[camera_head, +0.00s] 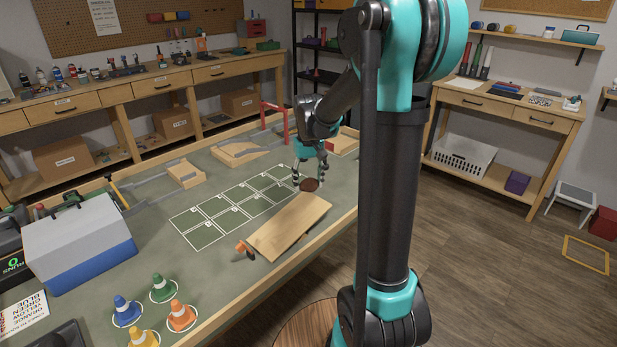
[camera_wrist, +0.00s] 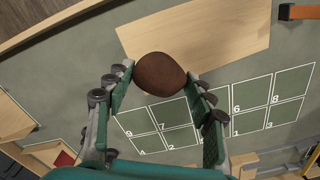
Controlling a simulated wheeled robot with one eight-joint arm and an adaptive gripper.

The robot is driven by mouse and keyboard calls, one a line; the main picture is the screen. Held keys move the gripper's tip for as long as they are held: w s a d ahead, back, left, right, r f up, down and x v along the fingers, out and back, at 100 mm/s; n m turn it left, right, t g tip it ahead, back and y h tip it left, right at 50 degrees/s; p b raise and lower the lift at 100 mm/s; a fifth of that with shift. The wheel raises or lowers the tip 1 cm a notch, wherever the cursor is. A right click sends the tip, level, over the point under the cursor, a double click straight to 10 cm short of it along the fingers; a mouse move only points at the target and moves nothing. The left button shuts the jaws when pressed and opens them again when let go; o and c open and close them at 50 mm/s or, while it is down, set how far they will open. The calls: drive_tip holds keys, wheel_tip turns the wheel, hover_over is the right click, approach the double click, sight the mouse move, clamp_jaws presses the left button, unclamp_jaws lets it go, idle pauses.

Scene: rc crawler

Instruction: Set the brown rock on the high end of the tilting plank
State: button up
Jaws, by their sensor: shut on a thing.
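The brown rock (camera_wrist: 160,74) is between the two fingers of my gripper (camera_wrist: 163,90), held at the fingertips. In the head view my gripper (camera_head: 309,183) points down over the far end of the plank, with the rock (camera_head: 310,185) low between its fingers. The plank (camera_head: 288,226) is a pale wooden board on the green table top. In the wrist view the plank (camera_wrist: 205,35) lies just beyond the rock, which overlaps its edge. The gap between rock and plank, and which plank end is higher, I cannot tell clearly.
A numbered white grid (camera_head: 225,212) lies left of the plank. An orange piece (camera_head: 244,247) is at the plank's near end. Coloured cones (camera_head: 181,315) stand at the front left, near a grey and blue box (camera_head: 80,245). A red frame (camera_head: 274,118) stands at the back.

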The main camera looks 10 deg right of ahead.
hover_over(308, 206)
drive_tip(key=shift+f, duration=2.6)
drive_tip(key=shift+f, duration=2.15)
drive_tip(key=o, duration=1.4)
drive_tip(key=shift+c, duration=0.2)
wheel_tip(308, 206, up, 12)
drive_tip(key=shift+s+d, duration=0.1)
drive_tip(key=s+d+f+t, duration=0.1)
drive_tip(key=s+f, duration=0.2)
drive_tip(key=s, duration=0.4)
drive_tip(key=s+d+f+t, duration=0.1)
drive_tip(key=s+f, duration=0.2)
drive_tip(key=s, duration=0.4)
drive_tip(key=s+d+f+m+t, duration=0.1)
drive_tip(key=s+d+f+t, duration=0.1)
drive_tip(key=s, duration=0.5)
drive_tip(key=shift+s+f, duration=0.3)
drive_tip(key=shift+f, duration=0.5)
